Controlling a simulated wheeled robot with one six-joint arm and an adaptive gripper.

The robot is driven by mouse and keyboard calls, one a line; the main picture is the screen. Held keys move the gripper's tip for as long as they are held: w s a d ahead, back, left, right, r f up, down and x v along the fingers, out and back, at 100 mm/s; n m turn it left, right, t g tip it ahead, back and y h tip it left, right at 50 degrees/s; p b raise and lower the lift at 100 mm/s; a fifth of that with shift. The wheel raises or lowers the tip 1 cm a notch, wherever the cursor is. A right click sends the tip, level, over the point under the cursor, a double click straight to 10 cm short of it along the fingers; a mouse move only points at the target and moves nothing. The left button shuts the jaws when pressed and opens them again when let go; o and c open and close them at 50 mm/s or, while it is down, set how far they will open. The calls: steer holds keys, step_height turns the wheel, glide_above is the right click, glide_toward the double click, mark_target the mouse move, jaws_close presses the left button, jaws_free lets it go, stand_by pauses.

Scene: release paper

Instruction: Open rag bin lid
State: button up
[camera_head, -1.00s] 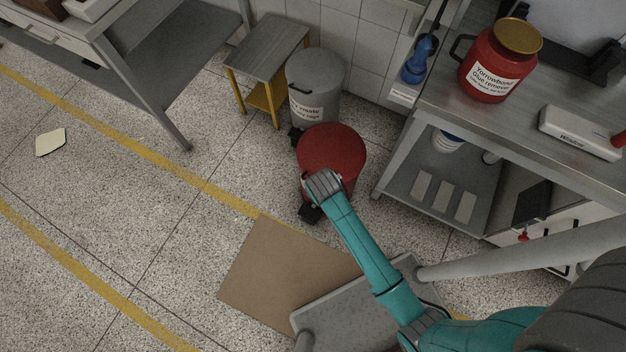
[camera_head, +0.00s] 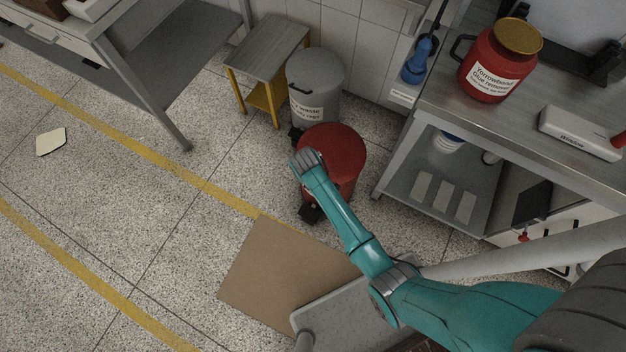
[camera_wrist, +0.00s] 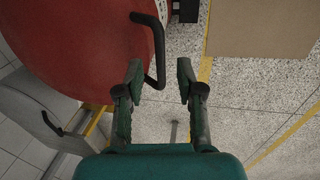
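The red bin (camera_head: 335,150) stands on the floor with its round lid down, partly covered by my arm in the head view. In the wrist view its red lid (camera_wrist: 85,45) fills the upper left, with a black bar handle (camera_wrist: 158,50) at its edge. My gripper (camera_wrist: 158,75) is open, its two fingers apart with the lower end of the handle near the left fingertip. I cannot tell whether they touch. In the head view the fingers are hidden behind my wrist. A black pedal (camera_head: 311,212) sticks out at the bin's foot.
A grey bin (camera_head: 318,75) with a labelled front stands just behind the red one, beside a small yellow-legged table (camera_head: 268,50). A metal bench (camera_head: 440,95) with a red glue-remover can (camera_head: 492,65) is at the right.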

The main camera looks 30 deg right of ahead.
steer(key=shift+w+d+f, duration=0.15)
steer(key=shift+f, duration=0.95)
jaws_close()
steer(key=shift+r, duration=0.15)
